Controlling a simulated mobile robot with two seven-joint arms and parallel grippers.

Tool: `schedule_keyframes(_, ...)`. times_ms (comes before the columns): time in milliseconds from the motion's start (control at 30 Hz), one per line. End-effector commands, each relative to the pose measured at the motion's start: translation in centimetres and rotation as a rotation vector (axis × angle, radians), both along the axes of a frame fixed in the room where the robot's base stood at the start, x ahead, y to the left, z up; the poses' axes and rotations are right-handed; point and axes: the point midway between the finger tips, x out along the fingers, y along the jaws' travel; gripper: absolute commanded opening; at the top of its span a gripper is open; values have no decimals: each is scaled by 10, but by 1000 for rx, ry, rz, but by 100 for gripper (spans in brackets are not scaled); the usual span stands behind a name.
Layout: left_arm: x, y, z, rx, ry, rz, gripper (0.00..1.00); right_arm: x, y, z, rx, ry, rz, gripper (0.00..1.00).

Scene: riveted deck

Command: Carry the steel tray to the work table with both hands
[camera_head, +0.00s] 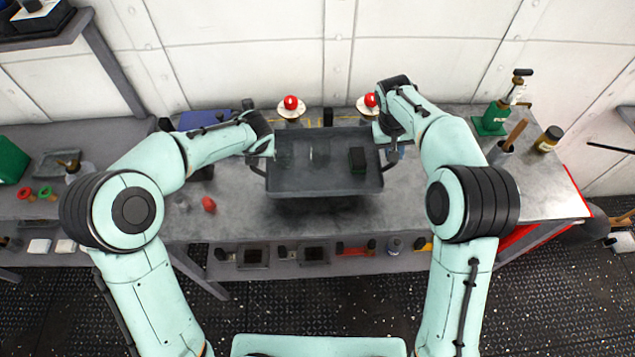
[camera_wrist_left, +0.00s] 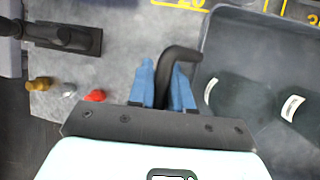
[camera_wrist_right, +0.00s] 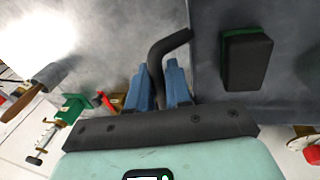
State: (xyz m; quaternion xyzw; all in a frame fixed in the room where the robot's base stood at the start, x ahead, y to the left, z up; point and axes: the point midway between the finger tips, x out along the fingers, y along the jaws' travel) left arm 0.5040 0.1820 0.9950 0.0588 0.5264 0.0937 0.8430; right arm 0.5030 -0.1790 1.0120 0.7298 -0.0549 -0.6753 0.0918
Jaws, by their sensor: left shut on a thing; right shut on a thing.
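The steel tray (camera_head: 322,182) is a dark grey rectangular tray with a black handle at each short end. It is held level above the grey work table (camera_head: 450,215), with a shadow below its front edge. My left gripper (camera_head: 262,158) is at the tray's left end; in the left wrist view its blue fingers (camera_wrist_left: 172,85) are shut on the black handle. My right gripper (camera_head: 388,155) is at the right end; in the right wrist view its fingers (camera_wrist_right: 158,85) are shut on the other handle. A black and green block (camera_head: 357,160) and dark, see-through-looking items (camera_head: 319,153) lie in the tray.
Two red buttons on pale bases (camera_head: 291,103) (camera_head: 371,100) stand behind the tray. A green tool stand (camera_head: 492,120) and a jar (camera_head: 549,139) stand at the table's right. A small red object (camera_head: 209,205) lies left. The table's right front is clear.

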Motion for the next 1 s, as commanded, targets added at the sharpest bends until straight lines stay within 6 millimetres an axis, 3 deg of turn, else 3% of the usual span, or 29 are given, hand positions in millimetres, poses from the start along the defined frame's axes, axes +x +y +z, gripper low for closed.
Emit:
schedule_keyframes(567, -1, 1, -2, 1, 1, 1, 0, -1, -1, -2, -1, 1, -1, 0)
schedule_keyframes(1000, -21, 1, -41, 1, 36, 2, 0, -20, -1, -41, -1, 35, -1, 0)
